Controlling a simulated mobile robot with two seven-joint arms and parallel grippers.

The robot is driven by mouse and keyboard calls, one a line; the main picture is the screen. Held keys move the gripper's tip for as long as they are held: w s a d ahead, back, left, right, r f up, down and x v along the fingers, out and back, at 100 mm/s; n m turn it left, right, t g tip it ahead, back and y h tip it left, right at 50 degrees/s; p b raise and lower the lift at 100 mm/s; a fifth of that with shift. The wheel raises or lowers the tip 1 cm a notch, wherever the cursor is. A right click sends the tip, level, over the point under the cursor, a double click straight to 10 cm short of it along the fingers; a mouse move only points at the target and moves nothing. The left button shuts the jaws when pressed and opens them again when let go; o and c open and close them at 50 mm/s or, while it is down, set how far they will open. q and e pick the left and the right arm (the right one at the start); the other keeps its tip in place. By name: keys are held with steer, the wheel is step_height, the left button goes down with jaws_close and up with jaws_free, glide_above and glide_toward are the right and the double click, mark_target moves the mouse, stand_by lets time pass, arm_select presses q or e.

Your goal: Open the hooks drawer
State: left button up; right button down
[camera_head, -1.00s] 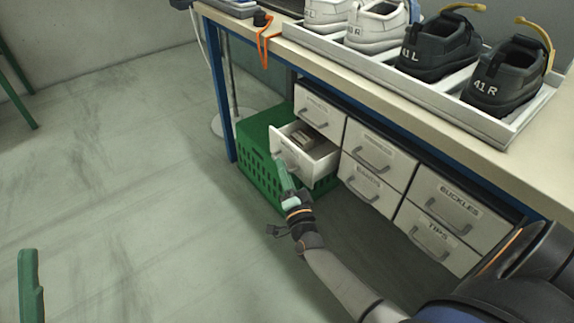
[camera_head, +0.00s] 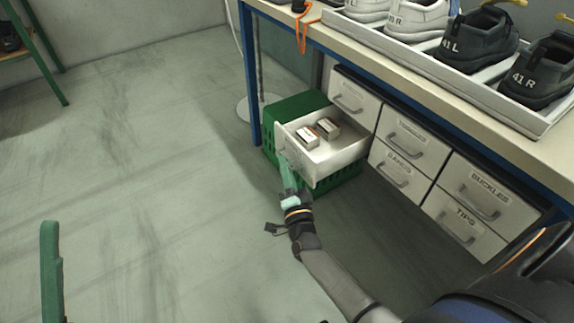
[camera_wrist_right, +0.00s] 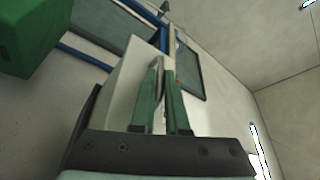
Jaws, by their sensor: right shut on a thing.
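The lower left drawer (camera_head: 345,155) under the bench is pulled well out. It is light grey, and its label cannot be read. Two small boxes, one (camera_head: 307,137) beside the other (camera_head: 328,127), lie inside it. My right gripper (camera_head: 287,170) is at the drawer's front, shut on the drawer handle, which the fingers mostly hide. In the right wrist view the green fingers (camera_wrist_right: 165,95) are close together against the pale drawer front (camera_wrist_right: 128,85).
Closed drawers stand to the right, including the buckles (camera_head: 487,190) and tips (camera_head: 463,222) drawers. A green crate (camera_head: 300,105) stands behind the open drawer. A shoe tray (camera_head: 455,75) rests on the bench. A green upright piece (camera_head: 51,275) shows at lower left.

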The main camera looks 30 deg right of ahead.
steer(key=shift+f, duration=0.1)
steer(key=c, duration=0.9)
jaws_free()
arm_select(q)
steer(key=shift+s, duration=0.1)
arm_select(e)
steer(key=shift+s, duration=0.1)
